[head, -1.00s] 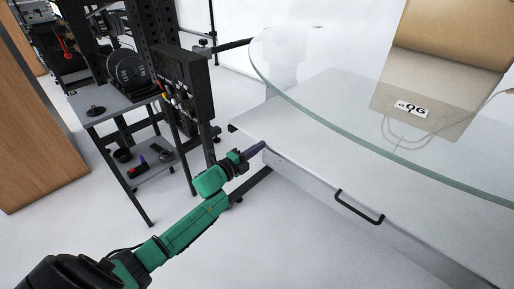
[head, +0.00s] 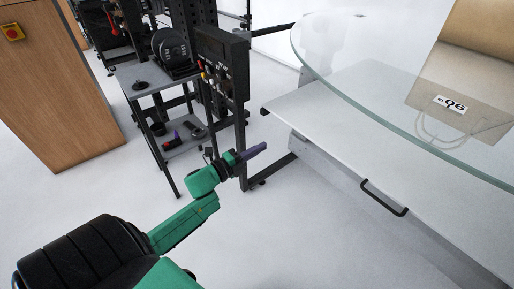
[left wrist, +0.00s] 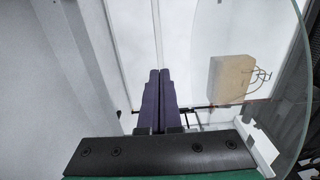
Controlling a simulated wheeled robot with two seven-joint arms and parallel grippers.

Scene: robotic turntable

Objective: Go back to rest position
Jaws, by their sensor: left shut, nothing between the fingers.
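My left gripper (head: 254,152) is shut and empty, its purple fingers together, held in the open to the left of the white table's drawer front. Its closed fingers also show in the left wrist view (left wrist: 158,88). My right gripper is in neither view. The round glass turntable (head: 360,95) lies above the white table (head: 345,135), right of the left gripper and apart from it.
A black frame with a control panel (head: 222,68) and a grey shelf cart (head: 148,80) stand beyond the gripper. A wooden cabinet (head: 55,90) is at the left. A black handle (head: 384,198) sticks out from the table front. The floor between is clear.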

